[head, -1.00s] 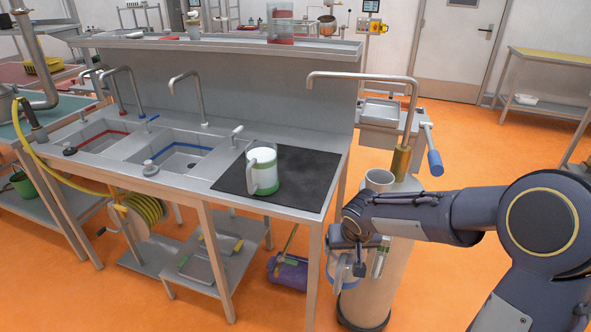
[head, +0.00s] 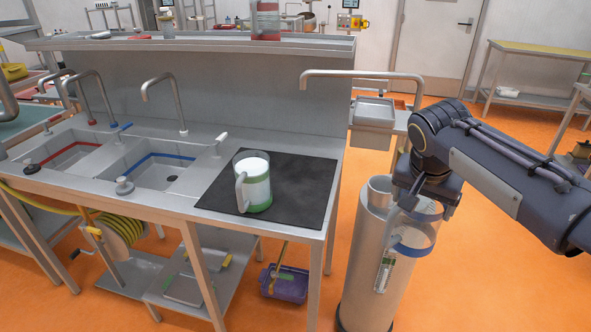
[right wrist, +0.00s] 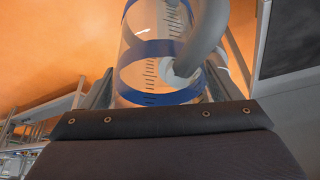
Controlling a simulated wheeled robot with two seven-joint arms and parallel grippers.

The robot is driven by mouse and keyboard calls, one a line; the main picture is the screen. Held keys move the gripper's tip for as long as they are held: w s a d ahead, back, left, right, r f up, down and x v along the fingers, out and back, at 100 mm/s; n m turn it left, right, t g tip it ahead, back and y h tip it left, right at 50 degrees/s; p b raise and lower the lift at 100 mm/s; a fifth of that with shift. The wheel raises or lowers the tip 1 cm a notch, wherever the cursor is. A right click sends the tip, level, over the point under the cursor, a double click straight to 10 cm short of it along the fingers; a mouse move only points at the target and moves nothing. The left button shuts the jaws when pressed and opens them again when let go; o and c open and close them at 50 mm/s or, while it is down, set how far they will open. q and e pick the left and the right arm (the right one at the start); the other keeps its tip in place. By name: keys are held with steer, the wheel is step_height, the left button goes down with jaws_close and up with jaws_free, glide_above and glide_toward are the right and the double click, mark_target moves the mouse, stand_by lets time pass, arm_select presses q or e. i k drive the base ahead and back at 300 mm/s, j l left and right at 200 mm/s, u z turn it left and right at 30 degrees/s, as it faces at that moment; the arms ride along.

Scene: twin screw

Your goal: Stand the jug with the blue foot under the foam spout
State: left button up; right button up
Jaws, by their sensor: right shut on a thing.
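The clear jug with the blue foot (head: 415,236) hangs in front of the upper part of a steel cylinder. It looks roughly upright and empty. My right gripper (head: 408,203) is shut on it, partly hidden by my wrist. In the right wrist view the jug (right wrist: 150,60) shows blue bands, a dark scale and a grey handle (right wrist: 205,45) close to the fingers. The arched steel spout (head: 350,73) reaches left from above the cylinder, its tip left of and above the jug. My arm hides the spout's base. My left gripper is out of view.
A green-footed jug with white contents (head: 256,185) stands on the black mat (head: 305,190). The mat's right part is clear. The steel cylinder (head: 365,265) stands right of the bench. Sinks (head: 150,165) lie left; a shelf (head: 200,43) runs behind.

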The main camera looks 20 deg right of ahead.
mark_target(294, 180)
steer(key=i, duration=1.15)
